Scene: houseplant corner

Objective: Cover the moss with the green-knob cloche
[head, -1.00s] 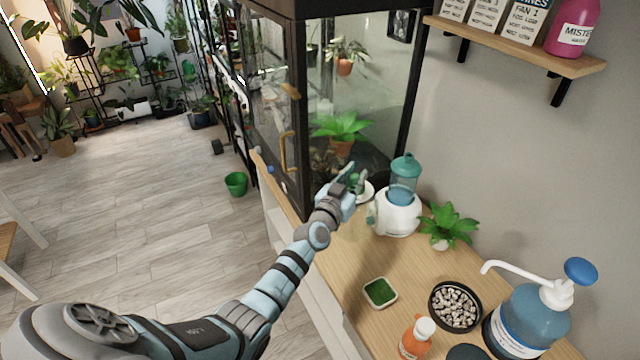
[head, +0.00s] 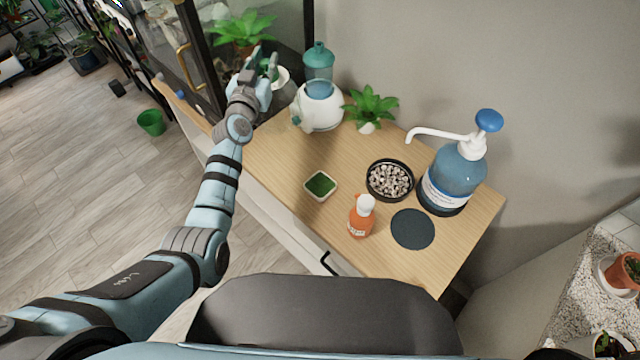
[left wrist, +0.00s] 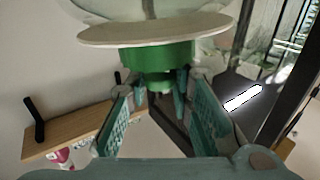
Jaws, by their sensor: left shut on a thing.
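The moss (head: 320,184) is a green patch in a small pale square dish on the wooden cabinet top, right of and nearer than my left gripper. My left gripper (head: 262,68) is at the far left end of the top, in front of the glass case. In the left wrist view my left gripper (left wrist: 158,95) is shut on the green knob (left wrist: 155,58) of the cloche. A wide pale disc shows against the knob there. The cloche's glass is hard to make out, and my gripper hides much of it in the head view. My right gripper is not in view.
A white vessel with a teal top (head: 318,112) stands just right of my left gripper, with a small potted plant (head: 370,106) beside it. A pebble bowl (head: 390,180), an orange bottle (head: 361,217), a dark round mat (head: 413,229) and a large pump bottle (head: 455,178) surround the moss's right side.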

